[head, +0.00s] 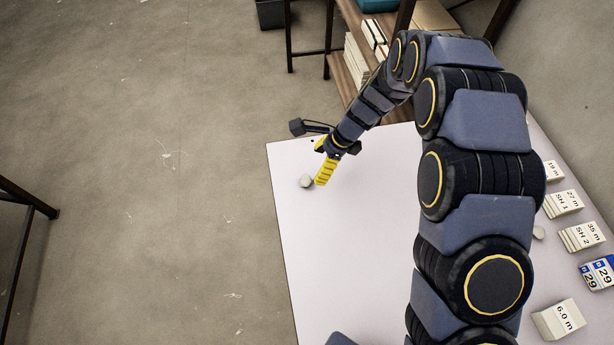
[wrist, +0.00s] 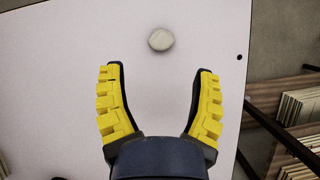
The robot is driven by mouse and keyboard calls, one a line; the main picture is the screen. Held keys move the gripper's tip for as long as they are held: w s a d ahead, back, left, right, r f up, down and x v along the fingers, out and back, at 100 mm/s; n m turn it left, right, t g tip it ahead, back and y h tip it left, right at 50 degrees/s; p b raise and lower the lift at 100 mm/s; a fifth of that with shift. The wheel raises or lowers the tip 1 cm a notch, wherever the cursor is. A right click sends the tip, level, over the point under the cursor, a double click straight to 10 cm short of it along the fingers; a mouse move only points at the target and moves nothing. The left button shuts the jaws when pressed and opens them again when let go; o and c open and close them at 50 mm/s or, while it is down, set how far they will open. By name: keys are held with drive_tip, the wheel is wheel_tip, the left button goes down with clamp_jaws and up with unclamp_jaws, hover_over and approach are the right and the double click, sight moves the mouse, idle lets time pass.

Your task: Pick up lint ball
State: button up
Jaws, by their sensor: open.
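The lint ball (head: 306,181) is a small, pale, rounded lump on the white table (head: 310,245), near its far left corner. It also shows in the wrist view (wrist: 161,40), ahead of the fingertips and about midway between their lines. My gripper (head: 324,172) has yellow ridged fingers and is just right of the lint ball in the head view. In the wrist view my gripper (wrist: 159,68) is open, with nothing between its fingers. The fingers look apart from the lint ball; their height over the table is hard to tell.
A shelf (head: 352,75) with stacked items stands behind the far edge. The table around the lint ball is clear.

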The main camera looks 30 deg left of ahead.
sight(308, 179)
drive_tip(key=x, duration=0.8)
drive_tip(key=shift+w+d+f, duration=0.1)
drive_tip(key=shift+w+f, duration=0.05)
drive_tip(key=c, duration=0.8)
